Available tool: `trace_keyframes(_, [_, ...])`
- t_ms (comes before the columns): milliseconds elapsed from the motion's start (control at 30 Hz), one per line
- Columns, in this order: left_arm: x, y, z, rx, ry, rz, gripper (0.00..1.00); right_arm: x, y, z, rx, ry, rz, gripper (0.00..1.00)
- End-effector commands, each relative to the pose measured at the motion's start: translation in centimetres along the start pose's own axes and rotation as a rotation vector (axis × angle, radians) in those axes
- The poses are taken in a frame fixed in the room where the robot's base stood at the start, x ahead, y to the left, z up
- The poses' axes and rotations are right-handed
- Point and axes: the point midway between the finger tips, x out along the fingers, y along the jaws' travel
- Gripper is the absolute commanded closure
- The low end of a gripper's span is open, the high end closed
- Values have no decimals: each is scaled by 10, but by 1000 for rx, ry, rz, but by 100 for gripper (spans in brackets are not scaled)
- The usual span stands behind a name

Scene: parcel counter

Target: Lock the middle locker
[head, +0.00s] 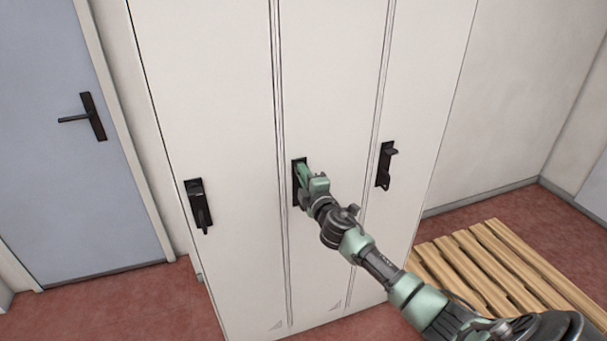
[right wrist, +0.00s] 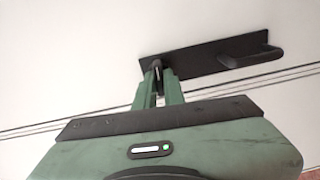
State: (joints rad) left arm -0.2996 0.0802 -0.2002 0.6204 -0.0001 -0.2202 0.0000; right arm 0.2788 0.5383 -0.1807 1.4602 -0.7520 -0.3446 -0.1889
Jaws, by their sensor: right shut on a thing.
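The middle locker (head: 328,90) is a tall pale door that looks flush with its neighbours. Its black lock plate (head: 297,190) is partly hidden behind my right gripper (head: 303,170). In the right wrist view, the plate (right wrist: 190,60) carries a bar handle (right wrist: 255,55) towards its right end and a small dark knob (right wrist: 157,67) at its left end. My right gripper (right wrist: 159,85) is shut on this knob, with a green finger on each side. How far the knob is turned is hard to tell. My left gripper is not in view.
The left locker (head: 205,90) and right locker (head: 430,80) have similar black handles, the left (head: 198,205) and the right (head: 385,165). A slatted wooden pallet (head: 500,265) lies on the red floor at right. A blue door (head: 60,160) is at far left.

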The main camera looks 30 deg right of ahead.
Motion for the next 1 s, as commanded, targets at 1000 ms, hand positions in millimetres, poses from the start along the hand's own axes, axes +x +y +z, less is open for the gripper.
trace_keyframes(1000, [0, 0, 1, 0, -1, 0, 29, 0, -1, 0, -95, 1, -1, 68])
